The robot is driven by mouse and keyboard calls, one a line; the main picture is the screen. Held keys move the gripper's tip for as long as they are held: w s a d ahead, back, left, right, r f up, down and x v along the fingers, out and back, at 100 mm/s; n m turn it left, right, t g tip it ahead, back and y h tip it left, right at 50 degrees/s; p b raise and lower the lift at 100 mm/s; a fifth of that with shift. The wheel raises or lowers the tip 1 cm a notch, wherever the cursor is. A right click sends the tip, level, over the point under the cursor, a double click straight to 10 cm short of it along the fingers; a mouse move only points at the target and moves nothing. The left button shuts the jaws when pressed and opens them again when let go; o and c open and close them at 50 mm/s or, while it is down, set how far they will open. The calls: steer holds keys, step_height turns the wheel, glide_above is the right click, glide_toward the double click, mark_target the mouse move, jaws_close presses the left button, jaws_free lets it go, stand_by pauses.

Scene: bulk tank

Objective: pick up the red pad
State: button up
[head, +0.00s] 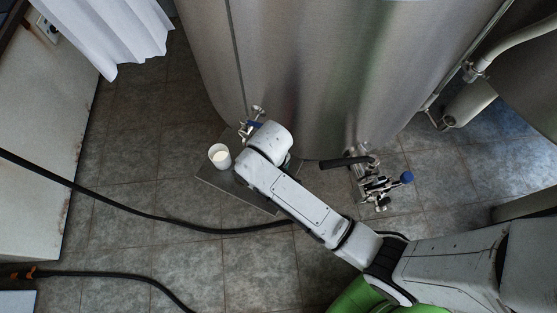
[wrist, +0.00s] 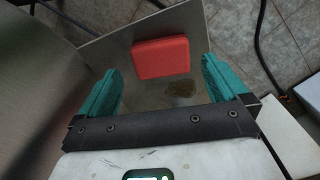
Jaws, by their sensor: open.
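The red pad (wrist: 160,57) is a flat, rounded block lying on a grey metal plate (wrist: 117,45) in the wrist view. My gripper (wrist: 162,80) is open, with teal fingers to the left and right of the pad in the picture. Nothing is between the fingers that I can see them touching, and the height above the pad is hard to tell. In the head view my arm covers part of the plate (head: 208,178), and the pad is hidden there.
A white cup (head: 220,156) stands on the plate's left part. A large steel tank (head: 330,70) rises behind, with a valve fitting (head: 378,185) at its lower right. A black hose (head: 130,208) crosses the tiled floor. A brownish spot (wrist: 181,89) lies near the pad.

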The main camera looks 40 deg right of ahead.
steer(key=shift+w+f, duration=0.2)
steer(key=shift+f, duration=1.5)
steer(key=shift+w+f, duration=0.2)
steer(key=shift+f, duration=1.45)
steer(key=shift+c, duration=0.4)
steer(key=c, duration=0.6)
steer(key=shift+r, duration=0.1)
